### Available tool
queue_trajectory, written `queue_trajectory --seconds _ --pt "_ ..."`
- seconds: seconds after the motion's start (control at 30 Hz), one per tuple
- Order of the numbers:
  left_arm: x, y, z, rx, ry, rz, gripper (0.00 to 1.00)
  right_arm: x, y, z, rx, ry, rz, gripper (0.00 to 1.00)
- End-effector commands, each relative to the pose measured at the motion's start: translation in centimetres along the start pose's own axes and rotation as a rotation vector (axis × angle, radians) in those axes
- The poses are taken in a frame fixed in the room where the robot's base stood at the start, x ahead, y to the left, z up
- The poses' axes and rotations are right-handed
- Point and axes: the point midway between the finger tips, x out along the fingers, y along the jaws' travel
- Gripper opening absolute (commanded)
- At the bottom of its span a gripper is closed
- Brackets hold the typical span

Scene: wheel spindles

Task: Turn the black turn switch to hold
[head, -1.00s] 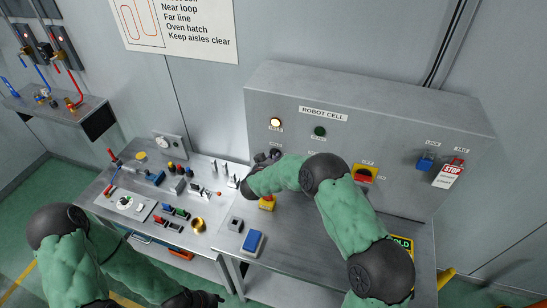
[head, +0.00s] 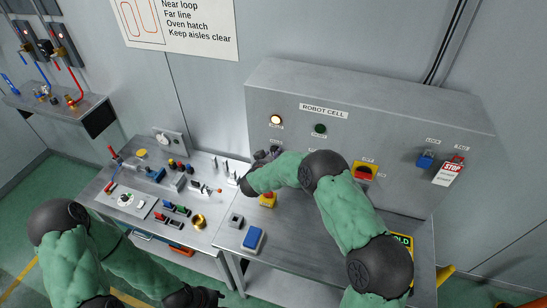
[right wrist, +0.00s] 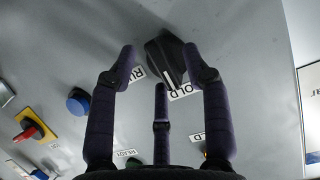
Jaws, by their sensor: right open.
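The black turn switch (right wrist: 166,56) shows in the right wrist view, on the grey panel face. Its white pointer line lies beside the HOLD label (right wrist: 183,91), which is partly hidden. The RUN label (right wrist: 138,73) is partly hidden behind a finger. My right gripper (right wrist: 160,68) is open, its fingers spread around the switch; the right one looks very close to the knob, but I cannot tell contact. In the head view my right gripper (head: 263,157) is at the panel and largely hides the switch. My left gripper (head: 200,297) is low at the bottom, its fingers unclear.
The ROBOT CELL panel (head: 400,125) carries a lit lamp (head: 276,119), a green button (head: 320,129), a red-and-yellow switch (head: 365,172) and a tagged blue lock (head: 425,161). The left bench (head: 145,190) holds several small controls.

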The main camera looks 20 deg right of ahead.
Motion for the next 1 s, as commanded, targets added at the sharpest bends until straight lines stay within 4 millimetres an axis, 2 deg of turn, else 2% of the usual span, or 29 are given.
queue_trajectory --seconds 0.17,0.5,0.63,0.8,1.0 --pt "0.0 0.0 0.0 0.000 0.000 0.000 0.40 -1.6 -0.1 0.0 0.000 0.000 -0.002 0.49" --pt "0.0 0.0 0.0 0.000 0.000 0.000 0.40 -8.1 -0.1 0.0 -0.001 0.000 -0.003 0.49" --pt "0.0 0.0 0.0 0.000 0.000 0.000 0.40 -10.1 -0.1 0.0 -0.002 0.000 -0.003 0.49" --pt "0.0 0.0 0.0 0.000 0.000 0.000 0.40 -11.6 -0.1 0.1 -0.001 -0.001 -0.002 0.49" --pt "0.0 0.0 0.0 0.000 0.000 0.000 0.40 -12.0 0.0 0.1 -0.001 -0.001 0.000 0.49"
